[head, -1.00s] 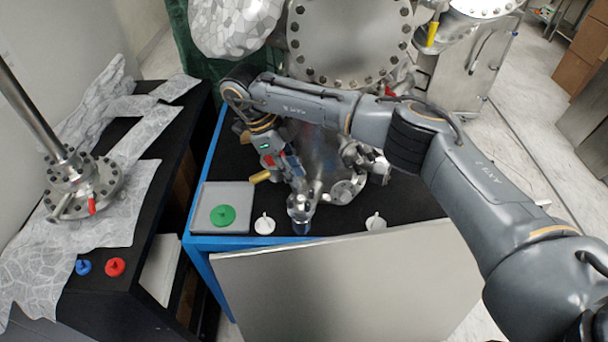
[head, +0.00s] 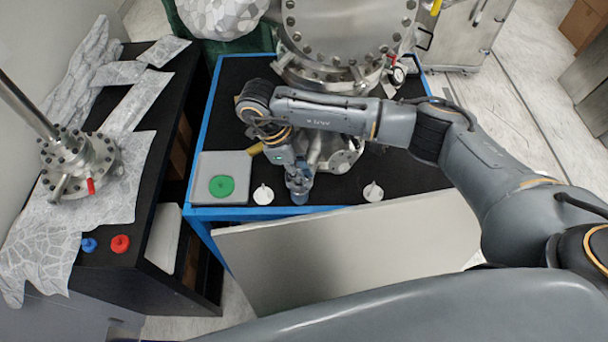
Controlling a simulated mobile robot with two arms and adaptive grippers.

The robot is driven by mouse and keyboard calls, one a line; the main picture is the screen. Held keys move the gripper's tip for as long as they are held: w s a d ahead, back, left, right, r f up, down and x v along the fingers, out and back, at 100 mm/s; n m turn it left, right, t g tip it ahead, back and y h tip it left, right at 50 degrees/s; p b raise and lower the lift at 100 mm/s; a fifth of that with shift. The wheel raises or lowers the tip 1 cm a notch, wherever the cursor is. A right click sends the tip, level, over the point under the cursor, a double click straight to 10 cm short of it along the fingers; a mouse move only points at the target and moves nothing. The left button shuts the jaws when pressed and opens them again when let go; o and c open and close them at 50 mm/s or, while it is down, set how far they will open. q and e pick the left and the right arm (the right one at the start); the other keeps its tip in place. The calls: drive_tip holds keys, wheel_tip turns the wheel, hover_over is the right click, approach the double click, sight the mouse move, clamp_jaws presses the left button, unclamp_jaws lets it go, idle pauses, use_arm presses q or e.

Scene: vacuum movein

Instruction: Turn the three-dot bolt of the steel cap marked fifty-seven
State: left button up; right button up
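My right arm reaches in from the right over the blue-edged table. Its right gripper (head: 299,190) points down near the table's front edge, between two white knobbed discs (head: 263,195). The gripper is small and dark here, and its fingers cannot be told apart. A small steel piece at that spot is largely covered by it; contact is unclear. A steel flanged vessel (head: 345,158) stands behind the arm, partly hidden. I cannot read fifty-seven or make out a three-dot bolt anywhere. My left gripper is not in view.
A grey tray (head: 207,166) with a green disc (head: 221,186) lies left of the gripper. A second white disc (head: 373,192) is to its right. A large bolted chamber (head: 350,25) stands behind. A pale panel (head: 345,255) leans in front. The left black bench (head: 150,215) carries blue and red knobs.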

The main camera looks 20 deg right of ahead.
drive_tip(key=shift+s+f, duration=0.1)
clamp_jaws()
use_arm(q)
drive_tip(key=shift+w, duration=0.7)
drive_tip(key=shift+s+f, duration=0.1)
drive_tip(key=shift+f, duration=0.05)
use_arm(e)
drive_tip(key=shift+f+m+g+y+b, duration=0.1)
drive_tip(key=shift+m+g+y+b, duration=0.25)
drive_tip(key=shift+m+b, duration=0.5)
drive_tip(key=m+g+y+b, duration=0.1)
drive_tip(key=m, duration=0.3)
drive_tip(key=shift+d, duration=0.1)
drive_tip(key=m+y, duration=0.1)
drive_tip(key=m, duration=0.2)
drive_tip(key=shift+m, duration=0.25)
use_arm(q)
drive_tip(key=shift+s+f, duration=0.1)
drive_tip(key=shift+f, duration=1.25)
use_arm(e)
drive_tip(key=shift+d+m+y, duration=0.1)
drive_tip(key=shift+m+y, duration=0.75)
drive_tip(key=shift+m, duration=0.75)
